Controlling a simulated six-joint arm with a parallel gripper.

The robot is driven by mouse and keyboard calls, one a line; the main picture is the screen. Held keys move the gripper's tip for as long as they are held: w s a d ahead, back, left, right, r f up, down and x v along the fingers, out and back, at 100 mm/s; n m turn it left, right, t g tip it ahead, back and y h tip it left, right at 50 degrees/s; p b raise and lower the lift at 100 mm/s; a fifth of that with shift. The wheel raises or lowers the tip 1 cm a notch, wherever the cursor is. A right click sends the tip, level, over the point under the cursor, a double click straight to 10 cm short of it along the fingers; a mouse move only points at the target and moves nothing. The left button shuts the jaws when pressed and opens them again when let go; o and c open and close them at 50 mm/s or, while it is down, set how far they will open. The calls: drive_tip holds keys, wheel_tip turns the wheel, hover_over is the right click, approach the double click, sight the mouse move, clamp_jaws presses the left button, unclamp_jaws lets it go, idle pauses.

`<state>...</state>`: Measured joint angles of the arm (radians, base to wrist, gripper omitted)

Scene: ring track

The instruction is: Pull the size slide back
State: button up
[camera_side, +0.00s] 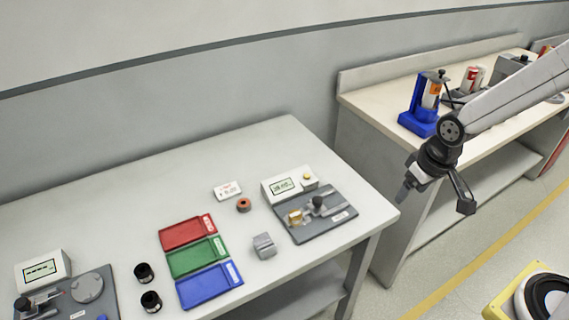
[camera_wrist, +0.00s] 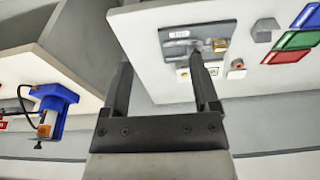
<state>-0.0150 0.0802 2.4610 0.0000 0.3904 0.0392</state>
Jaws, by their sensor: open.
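A dark grey gauge plate (camera_side: 325,222) lies at the right end of the near table. It carries a black-knobbed slide (camera_side: 318,205) beside a brass-coloured part (camera_side: 296,217), with a white display box (camera_side: 283,185) behind. I cannot tell from its label whether this is the size slide. The plate also shows at the top of the wrist view (camera_wrist: 178,33), partly covered by a finger. My gripper (camera_side: 406,190) is open and empty, in the air right of the table and apart from the plate. Its two fingers stand wide apart in the wrist view (camera_wrist: 160,62).
Red (camera_side: 187,232), green (camera_side: 197,257) and blue (camera_side: 209,286) trays lie mid-table. A grey block (camera_side: 264,246) and a reddish ring (camera_side: 243,205) sit near the plate. Another device with a dial (camera_side: 87,288) is at far left. A blue stand (camera_side: 420,118) is on the back bench.

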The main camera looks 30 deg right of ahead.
drive_tip(key=w+a+f+m+g, duration=0.1)
drive_tip(key=w+a, duration=0.1)
drive_tip(key=w, duration=0.4)
drive_tip(key=w+a+f, duration=0.1)
drive_tip(key=w+f, duration=0.1)
drive_tip(key=w, duration=0.4)
drive_tip(key=m+g, duration=0.1)
drive_tip(key=m, duration=0.1)
hover_over(318, 199)
wheel_tip(318, 199, down, 6)
drive_tip(key=shift+r, duration=0.1)
drive_tip(key=shift+f, duration=3.95)
clamp_jaws()
